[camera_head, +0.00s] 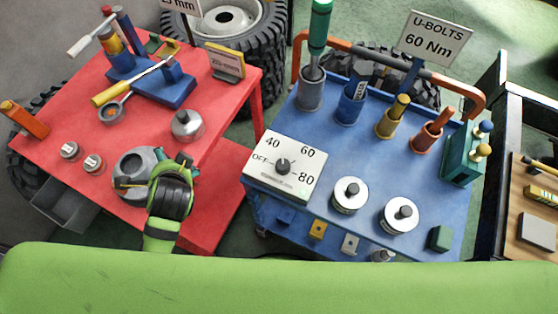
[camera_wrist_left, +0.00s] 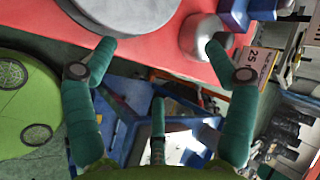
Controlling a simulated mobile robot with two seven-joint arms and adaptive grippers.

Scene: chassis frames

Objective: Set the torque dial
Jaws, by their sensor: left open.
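The torque dial (camera_head: 283,166) is a dark round knob on a white panel (camera_head: 262,182) marked OFF, 40, 60 and 80. The panel sits at the left front corner of the blue cart (camera_head: 335,143). Its pointer is too small to read with certainty. A sign (camera_head: 434,38) above the cart reads "U-BOLTS 60 Nm". My left gripper (camera_head: 174,163) is over the red table's front edge, left of the panel and apart from it. In the left wrist view the left gripper (camera_wrist_left: 160,55) has its teal fingers spread, with nothing between them. My right gripper is not in view.
The red table (camera_head: 225,107) holds a grey round part (camera_head: 133,165), a silver domed weight (camera_head: 186,125) and a blue tool block (camera_head: 176,92). The cart carries tool cups and two white discs (camera_head: 350,194) right of the panel. An orange-ended handle rail (camera_head: 385,66) runs behind the cups.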

